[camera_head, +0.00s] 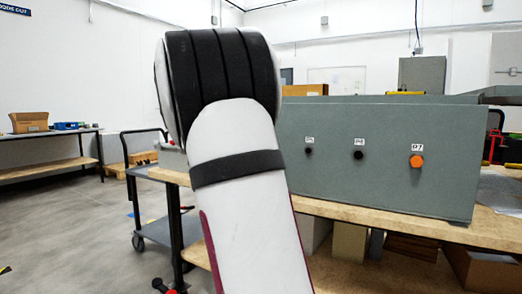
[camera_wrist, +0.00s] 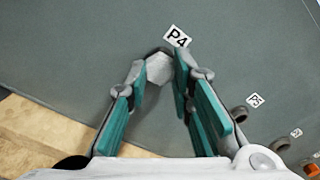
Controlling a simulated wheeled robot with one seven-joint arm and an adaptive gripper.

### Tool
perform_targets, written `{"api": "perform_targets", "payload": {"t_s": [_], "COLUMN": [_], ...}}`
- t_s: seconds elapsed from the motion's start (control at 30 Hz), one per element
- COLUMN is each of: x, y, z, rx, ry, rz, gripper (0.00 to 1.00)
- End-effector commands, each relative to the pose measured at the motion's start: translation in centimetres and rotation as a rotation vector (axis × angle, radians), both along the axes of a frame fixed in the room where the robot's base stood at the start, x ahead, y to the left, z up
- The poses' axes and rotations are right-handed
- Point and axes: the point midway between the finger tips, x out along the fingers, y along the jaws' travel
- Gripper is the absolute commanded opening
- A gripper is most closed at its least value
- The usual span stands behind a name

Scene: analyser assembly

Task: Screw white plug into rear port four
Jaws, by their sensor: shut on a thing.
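The white plug (camera_wrist: 159,69) shows in the wrist view between the fingertips of my gripper (camera_wrist: 160,72), which is shut on it. The plug is right at the grey panel, just left of and below the P4 label (camera_wrist: 177,36). A dark rim shows behind the plug's upper edge. The port itself is mostly hidden, so I cannot tell how deep the plug sits. In the head view my arm hides the gripper, the plug and the P4 area. The grey analyser box (camera_head: 390,192) stands on the wooden bench.
Along the panel are the dark P3 port (camera_wrist: 239,113), the P2 port (camera_head: 358,155) and an orange plug (camera_head: 416,161) under the P1 label. A dark cart (camera_head: 150,172) stands left of the bench. Open floor lies farther left.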

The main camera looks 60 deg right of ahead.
Motion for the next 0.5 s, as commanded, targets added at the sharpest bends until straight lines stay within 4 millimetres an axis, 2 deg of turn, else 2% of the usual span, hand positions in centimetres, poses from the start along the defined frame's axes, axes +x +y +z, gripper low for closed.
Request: {"api": "perform_targets", "payload": {"t_s": [0.03,0.23,0.5], "x": [0.65,0.63,0.55], "y": [0.26,0.25,0.24], "z": [0.24,0.23,0.15], "rx": [0.003,0.024,0.032], "ry": [-0.064,-0.306,-0.389], "rz": [0.015,0.015,0.013], "gripper": [0.00,0.00,0.00]}}
